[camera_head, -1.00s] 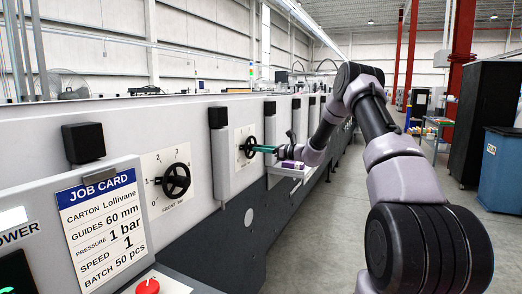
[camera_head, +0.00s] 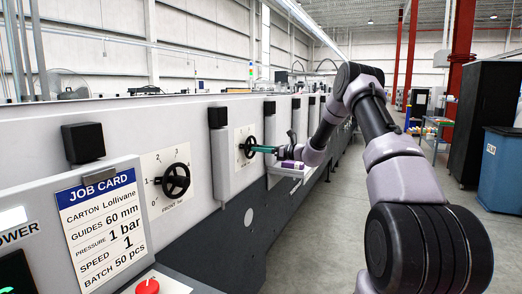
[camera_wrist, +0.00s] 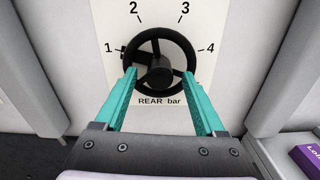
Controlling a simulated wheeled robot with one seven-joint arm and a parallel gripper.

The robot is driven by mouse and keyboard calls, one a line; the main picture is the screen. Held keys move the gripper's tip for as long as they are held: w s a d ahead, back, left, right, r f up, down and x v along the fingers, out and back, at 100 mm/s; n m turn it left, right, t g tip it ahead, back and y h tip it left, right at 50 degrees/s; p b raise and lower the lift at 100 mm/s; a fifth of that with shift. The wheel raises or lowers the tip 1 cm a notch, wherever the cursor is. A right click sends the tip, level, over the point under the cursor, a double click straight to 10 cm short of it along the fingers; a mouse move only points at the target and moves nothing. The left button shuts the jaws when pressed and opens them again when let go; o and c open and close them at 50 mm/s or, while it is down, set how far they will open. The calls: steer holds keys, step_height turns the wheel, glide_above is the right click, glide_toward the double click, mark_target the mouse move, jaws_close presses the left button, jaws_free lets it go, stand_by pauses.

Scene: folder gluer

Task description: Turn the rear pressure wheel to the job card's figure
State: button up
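The rear pressure wheel (camera_wrist: 160,58) is a black handwheel on a white dial plate with figures 1 to 4 and the label REAR bar. A dark block on the wheel's left side points towards the 1. It also shows in the head view (camera_head: 248,147). My gripper (camera_wrist: 159,74) has its two teal fingers wide apart, the tips at the lower left and lower right of the rim. I cannot tell whether they touch it. My gripper also shows in the head view (camera_head: 262,149). The job card (camera_head: 100,228) reads pressure 1 bar.
The front wheel (camera_head: 174,181) sits nearer on the same grey machine wall. A purple carton (camera_wrist: 307,158) lies on a white ledge right of my gripper. A red button (camera_head: 147,287) is in the foreground. A blue bin (camera_head: 501,175) and a black cabinet (camera_head: 485,120) stand across the aisle.

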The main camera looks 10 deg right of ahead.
steer(key=v, duration=1)
steer(key=shift+s+d, duration=0.25)
